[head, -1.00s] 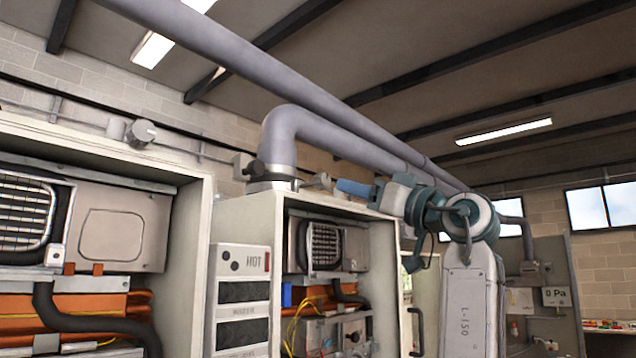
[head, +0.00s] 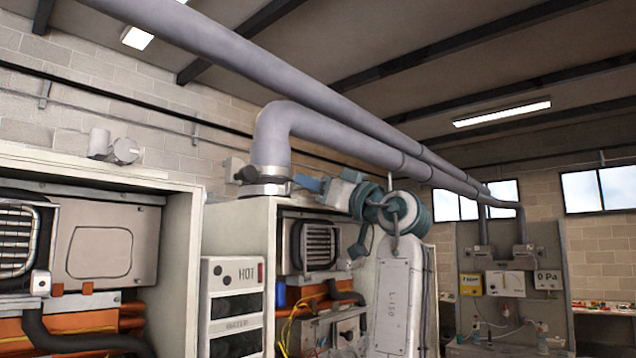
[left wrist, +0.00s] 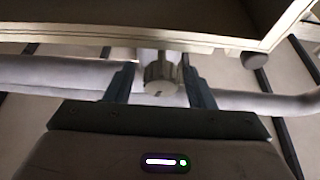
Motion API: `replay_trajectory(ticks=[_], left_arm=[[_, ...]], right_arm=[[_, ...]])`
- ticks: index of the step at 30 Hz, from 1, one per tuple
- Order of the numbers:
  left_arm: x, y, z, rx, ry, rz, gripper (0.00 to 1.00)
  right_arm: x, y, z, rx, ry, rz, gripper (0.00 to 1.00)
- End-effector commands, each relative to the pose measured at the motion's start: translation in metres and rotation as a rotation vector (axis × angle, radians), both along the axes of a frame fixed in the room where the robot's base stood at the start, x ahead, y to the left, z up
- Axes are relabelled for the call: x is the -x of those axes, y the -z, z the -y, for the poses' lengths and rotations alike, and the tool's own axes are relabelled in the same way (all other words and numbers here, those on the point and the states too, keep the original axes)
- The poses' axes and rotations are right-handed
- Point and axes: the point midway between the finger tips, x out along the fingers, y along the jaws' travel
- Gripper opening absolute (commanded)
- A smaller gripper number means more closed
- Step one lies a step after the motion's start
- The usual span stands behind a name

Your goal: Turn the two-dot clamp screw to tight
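A metal clamp band (head: 265,187) circles the foot of the grey elbow pipe (head: 272,140) on top of the middle heater cabinet. A dark knob (head: 246,174) sticks out at its left. My left gripper (head: 300,184) is at the clamp's right side, pointing left, its tips small in the head view. In the left wrist view its two dark fingers (left wrist: 159,84) stand apart on either side of a grey ribbed knob (left wrist: 160,74), with gaps showing. The knob bears a small dark mark; I cannot count dots or be sure which screw it is. My right gripper is out of view.
A second long pipe (head: 330,88) runs overhead. Open heater cabinets stand at left and middle, with a HOT panel (head: 233,272) between them. A grey board with gauges (head: 508,284) stands at the back right. A pale cabinet edge (left wrist: 150,38) lies close in the left wrist view.

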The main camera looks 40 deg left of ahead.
Motion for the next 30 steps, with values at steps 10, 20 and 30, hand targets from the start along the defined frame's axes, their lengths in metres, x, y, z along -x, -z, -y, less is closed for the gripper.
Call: replay_trajectory(ticks=[10, 20, 30], left_arm=[[0.0, 0.0, 0.0, 0.0, 0.0, -0.002, 0.05], [0.0, 0.002, 0.0, -0.008, 0.0, -0.106, 0.05], [0.0, 0.002, 0.0, -0.029, 0.001, -0.354, 0.05]], right_arm=[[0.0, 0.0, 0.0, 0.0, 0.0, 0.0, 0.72], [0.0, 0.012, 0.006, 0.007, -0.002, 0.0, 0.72], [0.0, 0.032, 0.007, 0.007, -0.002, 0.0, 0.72]])
